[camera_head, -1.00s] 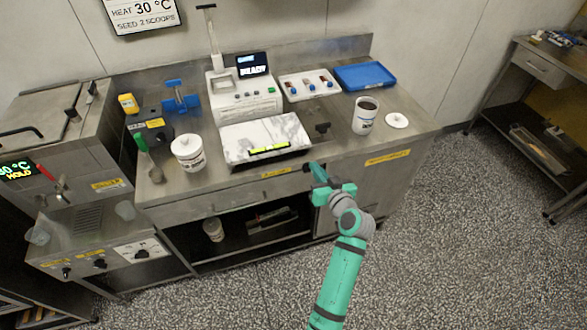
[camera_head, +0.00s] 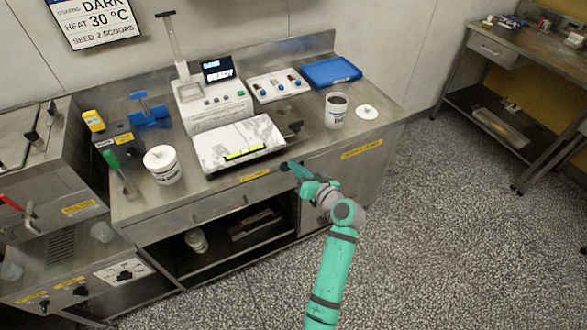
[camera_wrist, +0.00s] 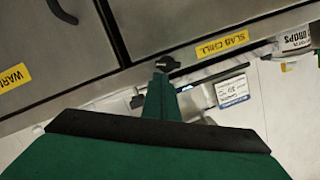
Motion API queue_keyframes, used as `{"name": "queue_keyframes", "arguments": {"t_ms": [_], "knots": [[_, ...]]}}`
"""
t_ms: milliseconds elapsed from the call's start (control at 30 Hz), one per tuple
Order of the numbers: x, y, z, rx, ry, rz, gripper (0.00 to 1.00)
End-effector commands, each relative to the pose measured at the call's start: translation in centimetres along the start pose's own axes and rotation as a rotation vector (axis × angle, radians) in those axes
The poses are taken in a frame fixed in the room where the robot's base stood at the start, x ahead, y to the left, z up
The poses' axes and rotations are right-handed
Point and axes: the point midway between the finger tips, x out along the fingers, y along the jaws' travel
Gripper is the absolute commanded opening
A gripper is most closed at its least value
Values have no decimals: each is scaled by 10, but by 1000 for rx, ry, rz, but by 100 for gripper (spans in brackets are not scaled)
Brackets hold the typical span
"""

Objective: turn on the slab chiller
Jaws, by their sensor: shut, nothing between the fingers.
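The marble slab (camera_head: 235,141) lies on the steel bench with a yellow-green strip on its front edge. A yellow label reading "SLAB CHILL" is on the bench front (camera_wrist: 222,44); in the head view it is below the slab (camera_head: 255,175). A small dark knob (camera_wrist: 168,63) sits beside this label. My gripper (camera_head: 290,166) is shut and empty at the bench front, right of the label. In the wrist view its fingertips (camera_wrist: 160,82) point at the knob, very close; whether they touch it I cannot tell. In the head view the fingers largely hide the knob.
A drawer and open shelf are below. The floor to the right (camera_head: 450,230) is clear.

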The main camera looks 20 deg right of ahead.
Motion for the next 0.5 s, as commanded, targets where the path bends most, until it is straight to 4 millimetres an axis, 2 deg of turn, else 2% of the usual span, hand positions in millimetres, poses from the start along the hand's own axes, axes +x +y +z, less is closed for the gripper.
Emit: {"name": "queue_keyframes", "arguments": {"t_ms": [233, 500], "knots": [[-12, -6, -37, -2, 3, -1, 0], [-69, -8, -32, -1, -1, -1, 0]]}}
